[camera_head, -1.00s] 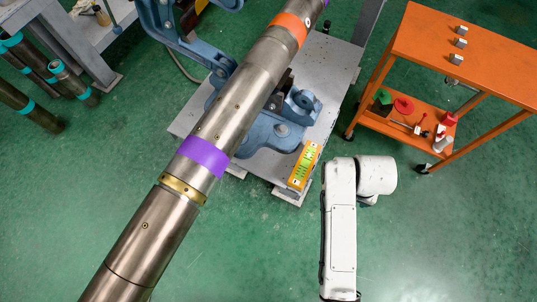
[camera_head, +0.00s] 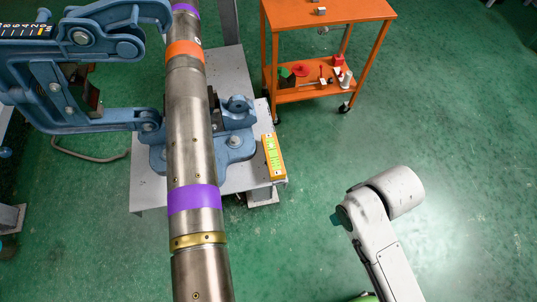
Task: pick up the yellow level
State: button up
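The yellow level (camera_head: 273,157) has a green-marked face and lies near the right front corner of the grey vise stand (camera_head: 238,80). It is to the right of the blue vise base and apart from the big pipe. My white arm comes up from the lower right of the view, over the floor, to the right of and below the level. A clear gap of floor lies between the arm and the level. No gripper fingers show in this view.
A large steel pipe (camera_head: 190,120) with purple and orange bands runs across the stand. Blue vise arms (camera_head: 95,125) reach in from the left. An orange cart (camera_head: 335,12) with small items on its lower shelf stands behind at right. Green floor is free at right.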

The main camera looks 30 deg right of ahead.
aim_at(277, 170)
jog(key=i+l+u, duration=0.1)
jog(key=l, duration=0.25)
jog(key=i+l+u, duration=0.1)
jog(key=l, duration=0.25)
jog(key=i+l+u, duration=0.1)
jog(key=l, duration=0.25)
jog(key=i+l+u, duration=0.1)
jog(key=l, duration=0.25)
jog(key=i+l+u, duration=0.1)
jog(key=l, duration=0.3)
jog(key=k+l+u, duration=0.15)
jog(key=k+u, duration=0.35)
jog(key=i+l+u, duration=0.2)
jog(key=u, duration=0.25)
jog(key=i+l+u, duration=0.25)
jog(key=u, duration=0.2)
jog(key=i+l+u, duration=0.15)
jog(key=l+u, duration=0.15)
jog(key=u, duration=0.15)
